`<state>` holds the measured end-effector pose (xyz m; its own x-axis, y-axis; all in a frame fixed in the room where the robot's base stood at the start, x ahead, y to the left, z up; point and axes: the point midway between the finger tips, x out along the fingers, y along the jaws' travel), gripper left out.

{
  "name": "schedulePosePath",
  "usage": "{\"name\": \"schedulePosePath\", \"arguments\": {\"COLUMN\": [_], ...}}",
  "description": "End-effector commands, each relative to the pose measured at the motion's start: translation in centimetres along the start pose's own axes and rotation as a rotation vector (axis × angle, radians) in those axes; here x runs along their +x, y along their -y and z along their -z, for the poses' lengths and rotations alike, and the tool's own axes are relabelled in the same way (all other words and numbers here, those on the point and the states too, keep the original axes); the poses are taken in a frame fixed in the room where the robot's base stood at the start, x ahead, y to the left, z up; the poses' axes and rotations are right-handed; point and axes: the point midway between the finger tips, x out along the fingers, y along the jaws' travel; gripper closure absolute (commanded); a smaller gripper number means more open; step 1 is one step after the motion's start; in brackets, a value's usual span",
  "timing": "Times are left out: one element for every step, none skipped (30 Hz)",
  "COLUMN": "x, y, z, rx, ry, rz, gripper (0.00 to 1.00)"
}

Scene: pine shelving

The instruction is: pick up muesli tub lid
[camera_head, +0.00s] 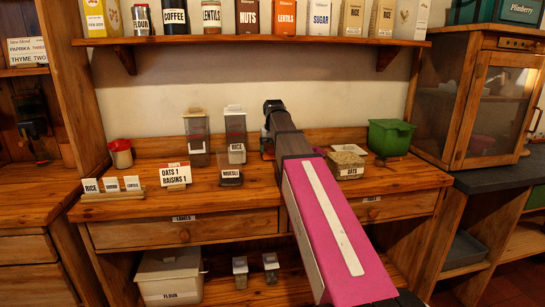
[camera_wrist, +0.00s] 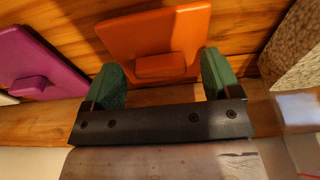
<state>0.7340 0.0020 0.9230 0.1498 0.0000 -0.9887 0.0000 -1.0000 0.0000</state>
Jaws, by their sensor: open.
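An orange lid (camera_wrist: 155,28) with a raised block handle (camera_wrist: 160,66) lies on the wood in the wrist view. A purple lid (camera_wrist: 38,55) with a similar handle lies to its left. No label shows on either, so I cannot tell which is the muesli tub lid. My gripper (camera_wrist: 160,72) is open, its green fingers on either side of the orange lid's handle, with gaps between; contact does not show. In the head view my arm hides the gripper and most of the lid area. A small container labelled MUESLI (camera_head: 230,175) stands on the counter left of my arm.
An open OATS tub (camera_head: 348,167) stands close on the right; its grainy contents also show in the wrist view (camera_wrist: 300,45). A green bin (camera_head: 390,137) is behind it. Clear canisters (camera_head: 196,137) and a label stand (camera_head: 175,174) are on the left. A shelf (camera_head: 250,41) of packets hangs above.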

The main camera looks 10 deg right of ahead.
Motion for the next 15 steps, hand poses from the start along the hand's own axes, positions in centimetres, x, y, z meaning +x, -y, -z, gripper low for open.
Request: {"name": "schedulePosePath", "arguments": {"x": [-0.01, -0.01, -0.01, -0.01, -0.01, -0.02, -0.02, -0.02, -0.02, -0.02, -0.02, -0.02, -0.04, -0.08, -0.21], "y": [-0.01, -0.01, -0.01, -0.01, -0.01, -0.01, -0.01, -0.01, -0.01, -0.01, -0.01, -0.01, -0.01, -0.01, -0.01], "z": [0.00, 0.00, 0.00, 0.00, 0.01, 0.01, 0.01, 0.01, 0.01, 0.01, 0.01, 0.01, 0.01, 0.02, 0.06], "rx": [0.000, 0.000, 0.000, 0.000, 0.000, 0.000, 0.000, 0.000, 0.000, 0.000, 0.000, 0.000, 0.000, 0.000, 0.000], "ry": [0.000, 0.000, 0.000, 0.000, 0.000, 0.000, 0.000, 0.000, 0.000, 0.000, 0.000, 0.000, 0.000, 0.000, 0.000], "rz": [0.000, 0.000, 0.000, 0.000, 0.000, 0.000, 0.000, 0.000, 0.000, 0.000, 0.000, 0.000, 0.000, 0.000, 0.000], "gripper": [0.27, 0.37, 0.50, 0.59, 0.69, 0.70, 0.70, 0.70, 0.71, 0.71, 0.71, 0.71, 0.71, 0.71, 0.71]}}
